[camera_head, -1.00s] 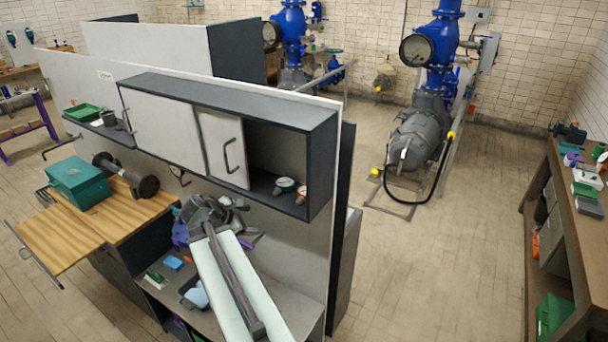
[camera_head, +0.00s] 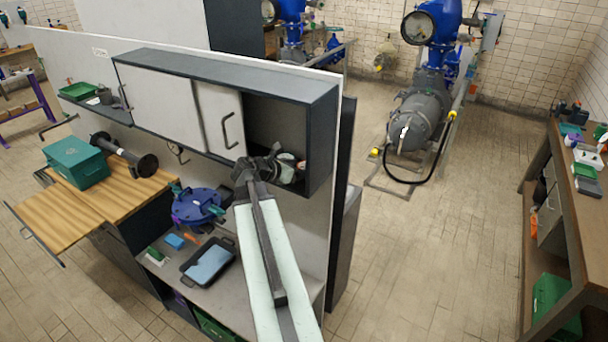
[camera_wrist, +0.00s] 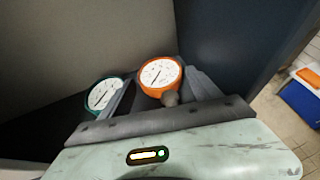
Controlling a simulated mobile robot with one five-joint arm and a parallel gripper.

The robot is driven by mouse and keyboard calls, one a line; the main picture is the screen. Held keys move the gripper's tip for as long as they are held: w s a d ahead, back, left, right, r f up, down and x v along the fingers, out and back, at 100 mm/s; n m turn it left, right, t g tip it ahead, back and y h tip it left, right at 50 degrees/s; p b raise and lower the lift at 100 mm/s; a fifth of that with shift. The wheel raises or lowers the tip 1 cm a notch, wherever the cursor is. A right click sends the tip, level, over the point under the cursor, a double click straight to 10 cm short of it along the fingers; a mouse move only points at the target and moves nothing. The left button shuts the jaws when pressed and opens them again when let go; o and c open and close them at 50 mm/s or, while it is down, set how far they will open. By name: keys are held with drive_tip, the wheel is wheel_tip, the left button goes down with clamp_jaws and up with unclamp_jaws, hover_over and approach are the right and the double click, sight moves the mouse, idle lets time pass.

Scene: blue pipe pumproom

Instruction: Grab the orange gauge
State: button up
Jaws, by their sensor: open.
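The orange gauge (camera_wrist: 160,73) has a white round dial and a grey stem, and stands in the open right compartment of the wall cabinet (camera_head: 322,130). My gripper (camera_wrist: 158,80) is open in the wrist view, with one finger on each side of the orange gauge. I cannot tell whether the fingers touch it. A green gauge (camera_wrist: 103,93) stands to the left, outside the left finger. In the head view my gripper (camera_head: 262,170) is at the compartment's opening and partly hides the gauges.
The cabinet's dark side wall (camera_wrist: 235,45) is close on the right. The sliding door (camera_head: 222,122) covers the part left of the opening. Below, a worktop holds a blue flanged part (camera_head: 197,205) and a black tray (camera_head: 229,262).

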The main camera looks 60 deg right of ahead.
drive_tip(key=x, duration=0.3)
drive_tip(key=shift+b, duration=0.35)
drive_tip(key=shift+a+r, duration=0.1)
drive_tip(key=shift+a, duration=0.05)
